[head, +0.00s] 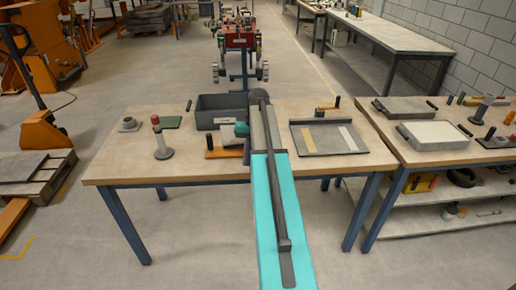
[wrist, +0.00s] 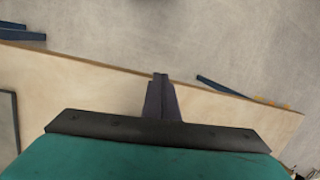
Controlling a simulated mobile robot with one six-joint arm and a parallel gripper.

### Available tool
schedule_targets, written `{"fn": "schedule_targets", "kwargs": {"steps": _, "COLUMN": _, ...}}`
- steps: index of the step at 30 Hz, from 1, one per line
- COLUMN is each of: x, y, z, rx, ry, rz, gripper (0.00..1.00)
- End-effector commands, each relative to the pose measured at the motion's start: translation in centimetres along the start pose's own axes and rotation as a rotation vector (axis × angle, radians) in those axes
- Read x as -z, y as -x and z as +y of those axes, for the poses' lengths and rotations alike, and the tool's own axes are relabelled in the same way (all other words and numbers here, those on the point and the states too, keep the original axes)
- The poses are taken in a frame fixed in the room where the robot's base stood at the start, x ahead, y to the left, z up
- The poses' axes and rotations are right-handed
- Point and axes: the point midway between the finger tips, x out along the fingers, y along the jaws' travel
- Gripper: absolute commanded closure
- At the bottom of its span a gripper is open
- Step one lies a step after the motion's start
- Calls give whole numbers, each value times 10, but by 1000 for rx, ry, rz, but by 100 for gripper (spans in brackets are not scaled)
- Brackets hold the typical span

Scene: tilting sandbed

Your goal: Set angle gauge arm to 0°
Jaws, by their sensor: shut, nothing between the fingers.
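In the wrist view my gripper (wrist: 160,80) points over the wooden workbench (wrist: 95,85), its two dark fingers together with nothing between them. Floor shows beyond the bench edge. In the head view a small teal part (head: 242,128) near the bench's middle may be my wrist; the fingers cannot be made out there. No angle gauge arm or scale can be identified for certain. A low orange piece (head: 222,153) lies on the bench beside the teal part, partly hidden. Another orange piece with a dark upright (head: 337,101) stands at the bench's back right.
A grey bin (head: 220,108) stands at the back. A dark-framed tray (head: 328,150) with pale strips lies on the right. A grey post with a red top (head: 160,147) stands on the left. A second bench (head: 455,150) adjoins on the right. The front left is clear.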

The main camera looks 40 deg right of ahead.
Motion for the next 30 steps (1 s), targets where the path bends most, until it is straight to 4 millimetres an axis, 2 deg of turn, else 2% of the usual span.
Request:
{"fn": "schedule_targets", "kwargs": {"steps": 5, "x": -9, "y": -50, "z": -30, "rx": -6, "ry": 42, "rz": -61, "gripper": 100}}
{"fn": "schedule_targets", "kwargs": {"steps": 8, "x": -18, "y": -87, "z": -50, "rx": -13, "ry": 72, "rz": -106, "gripper": 100}}
{"fn": "schedule_targets", "kwargs": {"steps": 14, "x": -47, "y": -163, "z": -88, "rx": -36, "ry": 132, "rz": -198, "gripper": 100}}
{"fn": "schedule_targets", "kwargs": {"steps": 21, "x": -94, "y": -247, "z": -120, "rx": -72, "ry": 197, "rz": -295, "gripper": 100}}
{"fn": "schedule_targets", "kwargs": {"steps": 30, "x": -168, "y": -338, "z": -142, "rx": -135, "ry": 271, "rz": -400, "gripper": 100}}
